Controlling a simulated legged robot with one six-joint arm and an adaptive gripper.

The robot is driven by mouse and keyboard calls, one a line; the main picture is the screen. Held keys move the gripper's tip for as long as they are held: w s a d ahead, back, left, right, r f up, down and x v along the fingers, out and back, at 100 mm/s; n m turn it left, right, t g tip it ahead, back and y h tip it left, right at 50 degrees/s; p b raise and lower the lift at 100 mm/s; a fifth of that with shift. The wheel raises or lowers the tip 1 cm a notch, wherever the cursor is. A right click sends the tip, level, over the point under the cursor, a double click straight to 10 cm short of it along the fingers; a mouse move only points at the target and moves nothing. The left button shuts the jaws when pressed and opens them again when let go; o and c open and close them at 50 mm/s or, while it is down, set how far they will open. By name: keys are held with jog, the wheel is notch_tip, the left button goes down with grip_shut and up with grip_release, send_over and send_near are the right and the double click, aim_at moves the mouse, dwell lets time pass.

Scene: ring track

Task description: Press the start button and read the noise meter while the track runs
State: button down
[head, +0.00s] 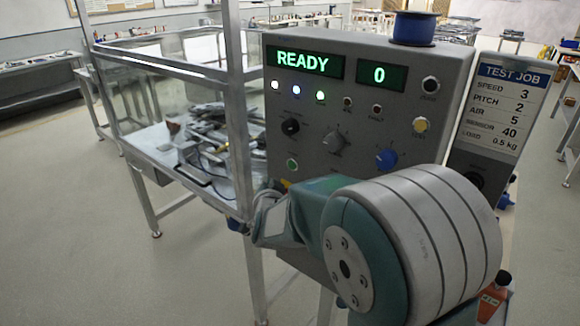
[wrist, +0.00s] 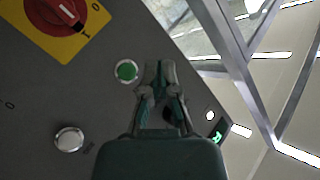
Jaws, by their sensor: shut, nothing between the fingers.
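A grey control panel (head: 375,100) fills the middle of the head view. Its green displays read READY (head: 303,60) and 0 (head: 379,74). A round green button (head: 292,165) with a pale ring sits at the panel's lower left; it also shows in the wrist view (wrist: 126,72). I cannot tell any label on it. My gripper (wrist: 160,68) is shut and empty, its fingertips in front of the panel just right of the green button in the wrist view. Contact with the panel cannot be told. My arm hides the panel's lower part in the head view. No dial clearly marked as a noise meter shows.
A red rotary switch (wrist: 55,12) on a yellow plate and a pale round button (wrist: 69,139) are also on the panel. A TEST JOB card (head: 505,100) stands right. A metal-framed, clear-walled enclosure (head: 175,65) stands left.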

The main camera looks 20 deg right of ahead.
aim_at(292, 165)
jog(key=w+d, duration=0.2)
jog(key=d, duration=0.1)
jog(key=w+d, duration=0.1)
jog(key=d, duration=0.1)
jog(key=shift+w+d, duration=0.2)
jog(key=shift+w, duration=0.15)
jog(key=shift+a, duration=0.1)
jog(key=shift+d, duration=0.2)
dwell(0.9)
jog(key=shift+w+d+r, duration=0.1)
jog(key=shift+w+d, duration=0.1)
jog(key=shift+d, duration=0.05)
